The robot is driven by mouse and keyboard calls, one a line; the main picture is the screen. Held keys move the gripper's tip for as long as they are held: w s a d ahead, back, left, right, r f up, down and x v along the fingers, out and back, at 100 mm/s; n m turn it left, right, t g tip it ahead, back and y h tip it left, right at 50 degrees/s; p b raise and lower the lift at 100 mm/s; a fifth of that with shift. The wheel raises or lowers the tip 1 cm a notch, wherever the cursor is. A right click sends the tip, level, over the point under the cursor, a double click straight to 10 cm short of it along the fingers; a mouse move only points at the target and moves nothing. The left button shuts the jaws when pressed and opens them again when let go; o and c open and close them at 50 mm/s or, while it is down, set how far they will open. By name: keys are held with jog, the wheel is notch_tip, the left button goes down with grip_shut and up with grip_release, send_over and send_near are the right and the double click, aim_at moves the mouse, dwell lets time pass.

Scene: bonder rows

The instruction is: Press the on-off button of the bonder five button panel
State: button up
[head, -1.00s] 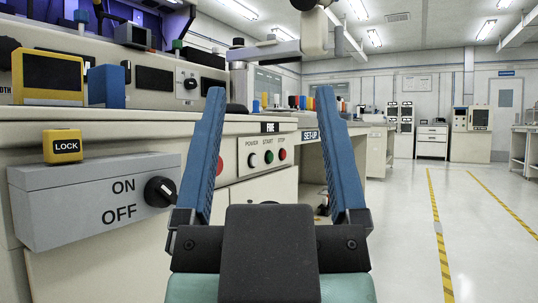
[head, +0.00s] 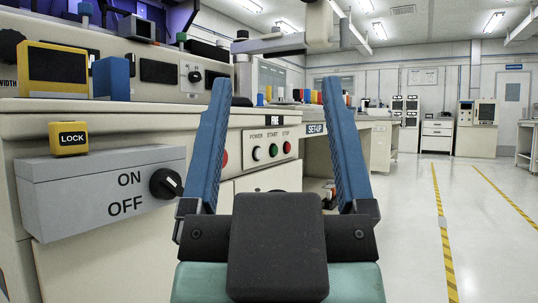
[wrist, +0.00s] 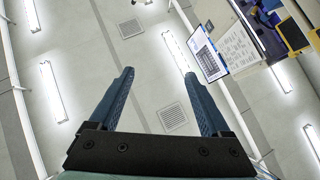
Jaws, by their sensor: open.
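A pale panel (head: 270,140) on the bonder front carries the labels POWER, START and STOP above small round buttons, the right one red (head: 286,147) and the middle one green (head: 273,151). It shows between my fingers, farther off. A red button (head: 225,158) sits left of it, partly behind my left finger. I cannot make out an on-off label there or all five buttons. My gripper (head: 276,82) is open and empty, blue fingers pointing up, apart from the bonder. In the wrist view my gripper (wrist: 159,72) is open against the ceiling.
A grey ON/OFF box (head: 95,190) with a black knob (head: 165,183) juts out at left. A yellow LOCK block (head: 69,138) sits on it. The bonder's worktop edge (head: 130,108) runs above. The floor (head: 400,230) at right is clear, with yellow-striped lines.

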dwell(0.3)
grip_shut()
dwell(0.3)
dwell(1.2)
